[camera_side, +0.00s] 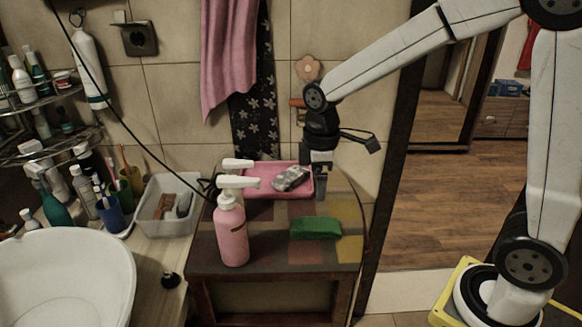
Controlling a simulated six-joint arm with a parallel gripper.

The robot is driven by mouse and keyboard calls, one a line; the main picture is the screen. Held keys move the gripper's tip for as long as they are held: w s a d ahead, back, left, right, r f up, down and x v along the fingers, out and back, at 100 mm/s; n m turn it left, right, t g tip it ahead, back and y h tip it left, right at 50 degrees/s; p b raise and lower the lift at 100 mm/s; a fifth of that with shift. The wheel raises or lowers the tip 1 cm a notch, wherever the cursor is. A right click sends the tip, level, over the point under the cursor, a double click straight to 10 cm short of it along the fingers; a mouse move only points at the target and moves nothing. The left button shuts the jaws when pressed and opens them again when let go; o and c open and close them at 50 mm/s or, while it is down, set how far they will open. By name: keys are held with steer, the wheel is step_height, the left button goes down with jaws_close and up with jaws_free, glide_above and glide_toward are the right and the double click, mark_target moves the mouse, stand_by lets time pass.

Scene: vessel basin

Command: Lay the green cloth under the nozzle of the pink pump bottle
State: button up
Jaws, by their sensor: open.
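The pink pump bottle (231,236) stands upright at the left of the small table, with its white nozzle (240,182) pointing right. The green cloth (315,228) lies folded on the patterned tabletop, right of the bottle and apart from it. It is not under the nozzle. My gripper (320,192) is open and points down, above and behind the cloth in the picture, in front of the right end of the pink tray. It holds nothing that I can see. Its exact height over the table is hard to tell.
A pink tray (258,190) with a grey patterned item (291,179) lies at the table's back. A second white pump head (237,163) shows behind the bottle. A white bin (168,220) and basin (70,270) stand left. The tabletop's front right is clear.

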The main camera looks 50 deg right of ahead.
steer(key=s+f+m+t, duration=0.1)
steer(key=s+f+m, duration=0.1)
steer(key=s+m, duration=0.1)
steer(key=s+d+f+m, duration=0.1)
steer(key=s+f+m, duration=0.1)
steer(key=m, duration=0.1)
steer(key=s+f+m+t, duration=0.1)
steer(key=s+f+m, duration=0.1)
steer(key=s+m, duration=0.1)
steer(key=shift+s+d+f+t, duration=0.2)
steer(key=shift+s+f+t, duration=0.1)
steer(key=shift+f, duration=0.05)
steer(key=shift+w, duration=0.1)
